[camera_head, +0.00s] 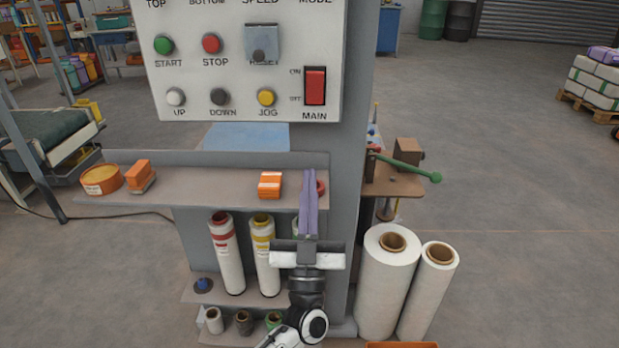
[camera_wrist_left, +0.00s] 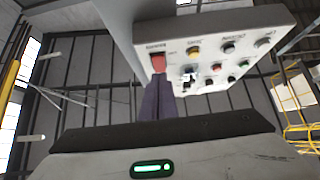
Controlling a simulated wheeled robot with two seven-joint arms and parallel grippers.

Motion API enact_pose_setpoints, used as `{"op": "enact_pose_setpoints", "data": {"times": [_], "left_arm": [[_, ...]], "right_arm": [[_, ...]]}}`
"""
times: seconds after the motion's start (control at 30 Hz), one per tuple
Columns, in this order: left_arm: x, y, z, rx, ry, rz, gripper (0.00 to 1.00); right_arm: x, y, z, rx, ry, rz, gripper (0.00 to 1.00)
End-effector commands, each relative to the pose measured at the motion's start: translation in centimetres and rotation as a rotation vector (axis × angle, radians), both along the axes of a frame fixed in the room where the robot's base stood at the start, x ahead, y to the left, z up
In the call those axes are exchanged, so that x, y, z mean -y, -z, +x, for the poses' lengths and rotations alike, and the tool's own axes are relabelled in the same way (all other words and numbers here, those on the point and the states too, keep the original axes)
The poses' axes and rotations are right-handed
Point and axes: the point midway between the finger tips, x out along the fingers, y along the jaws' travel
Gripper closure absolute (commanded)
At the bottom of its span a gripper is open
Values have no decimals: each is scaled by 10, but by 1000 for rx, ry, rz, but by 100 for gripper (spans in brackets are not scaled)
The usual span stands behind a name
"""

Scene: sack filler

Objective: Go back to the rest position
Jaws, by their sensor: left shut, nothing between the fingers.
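My left gripper (camera_head: 308,200) shows in the head view in front of the machine's shelf, its purple fingers pointing up and closed together with nothing between them. In the left wrist view the shut fingers (camera_wrist_left: 160,85) point up toward the underside of the control panel (camera_wrist_left: 215,50), with their tips near the red MAIN switch in the picture. In the head view the control panel (camera_head: 190,70) is above the gripper, and the red MAIN switch (camera_head: 315,86) is on its right side. The gripper appears apart from the panel there. My right gripper is not in view.
A shelf (camera_head: 210,180) holds an orange tin (camera_head: 101,179) and orange blocks (camera_head: 269,185). Thread cones (camera_head: 225,255) stand below. Two white rolls (camera_head: 387,285) stand at the right, under a green-handled lever (camera_head: 410,166). A conveyor (camera_head: 45,135) is at left.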

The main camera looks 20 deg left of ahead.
Motion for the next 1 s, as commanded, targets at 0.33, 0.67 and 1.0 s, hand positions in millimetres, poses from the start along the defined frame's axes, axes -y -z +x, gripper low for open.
{"op": "enact_pose_setpoints", "data": {"times": [0.33,0.67,1.0], "left_arm": [[0,0,0,-1,0,0,100],[50,98,-28,-368,331,42,100],[69,285,-180,-1207,575,-68,100]], "right_arm": [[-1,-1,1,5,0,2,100],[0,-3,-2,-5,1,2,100],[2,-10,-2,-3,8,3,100]]}}
